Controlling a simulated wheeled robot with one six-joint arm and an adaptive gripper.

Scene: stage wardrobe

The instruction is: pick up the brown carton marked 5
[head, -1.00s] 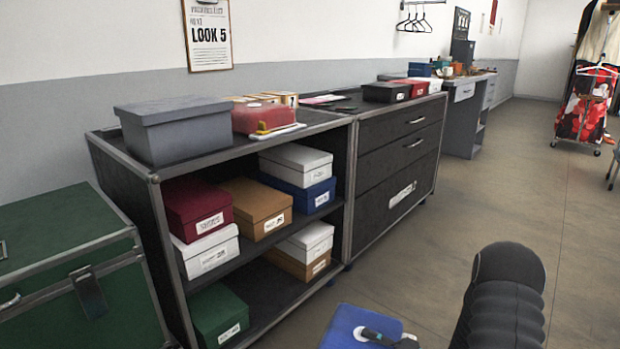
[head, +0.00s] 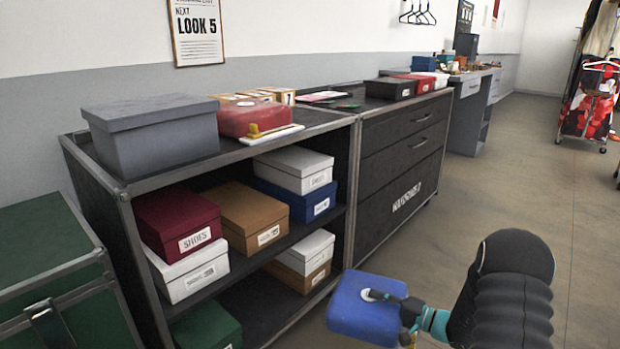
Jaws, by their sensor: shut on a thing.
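Several small brown cartons stand on top of the black shelf unit, behind a red case. The right one (head: 284,96) shows a dark mark that looks like a 1 or 7; I cannot read a 5 on any carton. My gripper (head: 398,315) is at the lower middle of the head view, in front of the shelf unit. It is shut on a blue box-like thing (head: 356,312) with rounded corners. One dark finger with a pale round tip lies across its top; the other finger is partly hidden. The cartons are well apart from the gripper.
The shelf unit (head: 141,187) bears a grey box (head: 150,140) and the red case (head: 250,118); shoe boxes fill its shelves. A drawer cabinet (head: 405,150) adjoins it. A green trunk (head: 50,270) stands left.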

